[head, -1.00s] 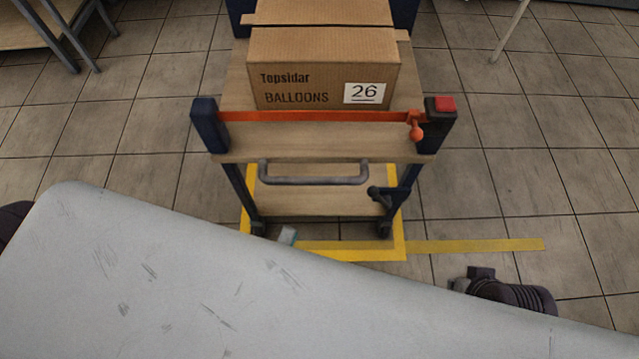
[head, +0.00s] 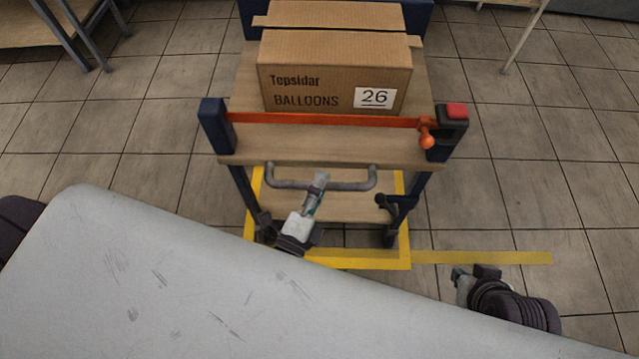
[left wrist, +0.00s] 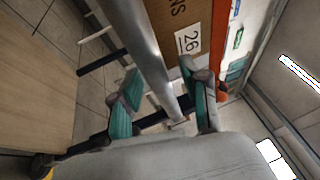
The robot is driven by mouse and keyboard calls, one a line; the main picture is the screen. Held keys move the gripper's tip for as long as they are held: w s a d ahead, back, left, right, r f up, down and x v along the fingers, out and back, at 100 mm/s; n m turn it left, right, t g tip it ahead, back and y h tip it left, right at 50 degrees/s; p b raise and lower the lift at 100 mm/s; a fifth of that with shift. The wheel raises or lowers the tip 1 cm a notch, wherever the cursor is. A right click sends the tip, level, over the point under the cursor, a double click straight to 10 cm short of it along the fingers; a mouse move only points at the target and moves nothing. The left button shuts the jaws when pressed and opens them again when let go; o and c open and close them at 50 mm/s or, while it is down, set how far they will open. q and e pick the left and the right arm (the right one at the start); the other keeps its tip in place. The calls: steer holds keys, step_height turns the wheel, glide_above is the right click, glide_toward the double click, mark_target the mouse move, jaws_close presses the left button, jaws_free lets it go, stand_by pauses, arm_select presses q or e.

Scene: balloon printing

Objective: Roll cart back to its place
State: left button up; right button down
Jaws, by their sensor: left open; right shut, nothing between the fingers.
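The cart (head: 320,143) has wooden shelves and dark blue posts. It stands over a yellow floor outline (head: 370,259) and carries a balloon box (head: 325,75) marked 26. Its grey handle (head: 352,186) faces me. My left gripper (head: 316,188) is at the middle of the handle. In the left wrist view the handle bar (left wrist: 146,45) runs between the green-padded fingers of the open left gripper (left wrist: 160,78); contact cannot be told. My right gripper (head: 461,281) is shut and empty, low at the right, apart from the cart.
An orange bar (head: 320,119) crosses the cart's front, with a red-topped post (head: 455,112) at its right. A table (head: 40,22) stands at the upper left and a thin table leg (head: 522,40) at the upper right. Tiled floor on both sides of the cart is clear.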

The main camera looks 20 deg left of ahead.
arm_select(q)
steer(key=shift+c, duration=0.4)
jaws_close()
